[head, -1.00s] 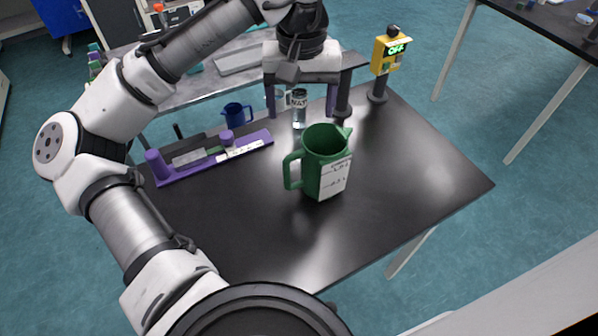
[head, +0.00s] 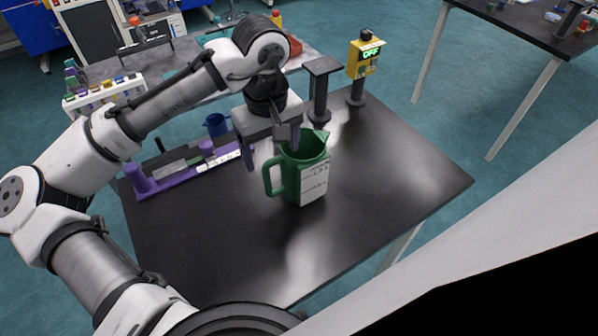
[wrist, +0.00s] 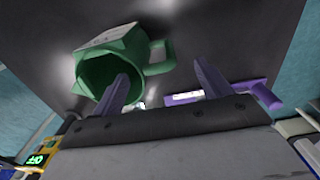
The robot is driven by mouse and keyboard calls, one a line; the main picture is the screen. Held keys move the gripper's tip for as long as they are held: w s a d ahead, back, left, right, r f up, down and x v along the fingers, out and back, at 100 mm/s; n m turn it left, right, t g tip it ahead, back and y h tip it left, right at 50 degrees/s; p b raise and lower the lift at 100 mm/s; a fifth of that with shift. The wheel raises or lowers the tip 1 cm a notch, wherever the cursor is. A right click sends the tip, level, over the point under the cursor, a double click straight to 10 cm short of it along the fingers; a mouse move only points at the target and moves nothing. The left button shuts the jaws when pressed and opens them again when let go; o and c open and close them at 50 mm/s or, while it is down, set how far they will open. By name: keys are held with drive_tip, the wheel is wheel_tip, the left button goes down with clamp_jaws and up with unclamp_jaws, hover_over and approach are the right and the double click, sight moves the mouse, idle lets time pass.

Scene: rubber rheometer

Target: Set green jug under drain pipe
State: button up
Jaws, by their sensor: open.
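The green jug (head: 312,182) stands upright on the black table, its handle (head: 270,176) to the left and a white marked label on its side. My gripper (head: 271,158) is open just above it. In the wrist view, one finger overlaps the mouth of the green jug (wrist: 90,72) and the other is beyond its handle (wrist: 161,58), so the handle lies between them. I cannot tell whether either finger touches the jug. I cannot pick out the drain pipe for certain; a dark post with a flat top (head: 321,85) stands behind the jug.
A purple rack (head: 165,180) with a white label lies left of the jug, a blue mug (head: 216,124) behind it. A yellow box reading OFF (head: 364,58) stands on a post at the back. The table's right side (head: 400,175) is clear.

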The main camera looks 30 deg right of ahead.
sight(274, 159)
drive_tip(key=shift+w+d+f+p, duration=0.15)
drive_tip(key=shift+f+p, duration=0.45)
drive_tip(key=shift+f, duration=2.05)
clamp_jaws()
drive_tip(key=shift+r, duration=0.15)
